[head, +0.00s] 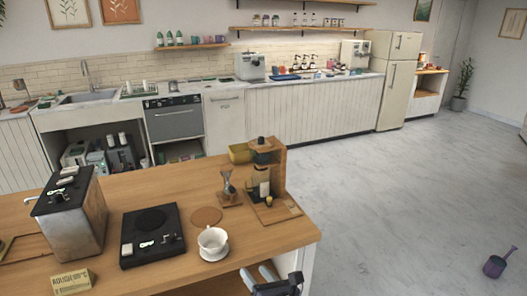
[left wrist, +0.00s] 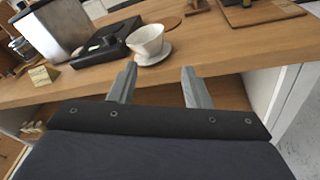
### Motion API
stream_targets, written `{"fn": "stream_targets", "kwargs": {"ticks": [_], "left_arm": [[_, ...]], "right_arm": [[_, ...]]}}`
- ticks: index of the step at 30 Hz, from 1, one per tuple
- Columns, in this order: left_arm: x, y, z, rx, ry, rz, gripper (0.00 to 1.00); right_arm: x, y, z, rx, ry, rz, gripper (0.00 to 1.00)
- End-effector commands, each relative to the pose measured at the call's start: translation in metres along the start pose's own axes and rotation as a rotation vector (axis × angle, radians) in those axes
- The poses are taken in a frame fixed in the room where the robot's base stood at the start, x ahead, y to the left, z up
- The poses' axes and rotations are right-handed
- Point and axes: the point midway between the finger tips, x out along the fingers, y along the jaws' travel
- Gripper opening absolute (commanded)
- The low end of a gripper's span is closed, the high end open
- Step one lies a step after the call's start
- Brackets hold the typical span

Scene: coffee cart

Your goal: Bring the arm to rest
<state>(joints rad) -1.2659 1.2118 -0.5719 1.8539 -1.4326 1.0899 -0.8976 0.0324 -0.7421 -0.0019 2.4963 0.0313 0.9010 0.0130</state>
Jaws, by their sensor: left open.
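My left gripper (head: 262,277) shows at the bottom of the head view, in front of the wooden counter's near edge. It is open. In the left wrist view its two grey fingers (left wrist: 158,88) stand apart with nothing between them, and they point toward the counter's front edge. A white cup or dripper (head: 212,240) on a white saucer stands on the counter just beyond the gripper, and it also shows in the left wrist view (left wrist: 149,40). The fingers appear apart from it. My right gripper is not in view.
On the wooden counter (head: 190,190) stand a black scale or hot plate (head: 152,235), a metal machine (head: 70,215), a small sign (head: 72,282) and a wooden coffee stand (head: 278,170). Open floor (head: 400,200) lies right of the counter. A purple object (head: 494,266) lies there.

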Motion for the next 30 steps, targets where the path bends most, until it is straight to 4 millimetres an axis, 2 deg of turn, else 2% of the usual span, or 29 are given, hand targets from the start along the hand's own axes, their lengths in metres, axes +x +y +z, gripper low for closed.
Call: {"fn": "stream_targets", "kwargs": {"ticks": [8,14,18,22,30], "left_arm": [[0.022,0.061,-0.023,-0.302,0.297,0.133,0.44],[0.025,0.127,-0.053,-0.686,0.621,0.328,0.44],[0.009,0.177,-0.073,-1.055,0.875,0.530,0.44],[-0.014,0.214,-0.082,-1.398,1.068,0.724,0.44],[-0.070,0.270,-0.074,-2.112,1.333,1.112,0.44]], "right_arm": [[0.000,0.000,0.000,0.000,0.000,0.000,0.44],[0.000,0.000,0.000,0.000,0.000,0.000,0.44],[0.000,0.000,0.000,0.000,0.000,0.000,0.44],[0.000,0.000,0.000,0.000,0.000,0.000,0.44],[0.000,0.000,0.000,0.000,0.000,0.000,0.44]]}}
